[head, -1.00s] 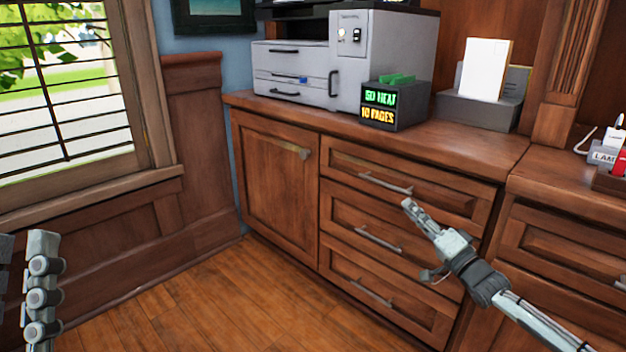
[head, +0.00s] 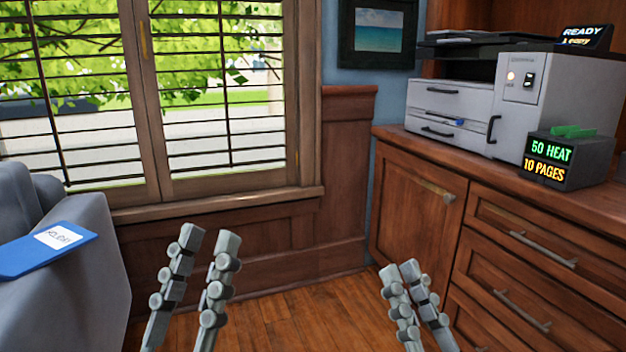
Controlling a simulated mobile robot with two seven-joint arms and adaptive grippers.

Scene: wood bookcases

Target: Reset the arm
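My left gripper (head: 209,236) stands upright at the lower middle-left of the head view. Its two grey jointed fingers are apart with nothing between them, so it is open. My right gripper (head: 399,269) is at the lower middle-right, in front of the wood cabinet. Its two fingers stand close together and partly overlap in this view, so I cannot tell whether it is open or shut. I see no object held in it. Both wrists are below the frame.
A wood cabinet (head: 418,213) with drawers is at the right, with a grey printer (head: 450,110) and a dark display box (head: 570,162) on top. A grey armchair (head: 90,255) with a blue folder (head: 45,250) is at the left. Open wood floor (head: 300,318) lies between.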

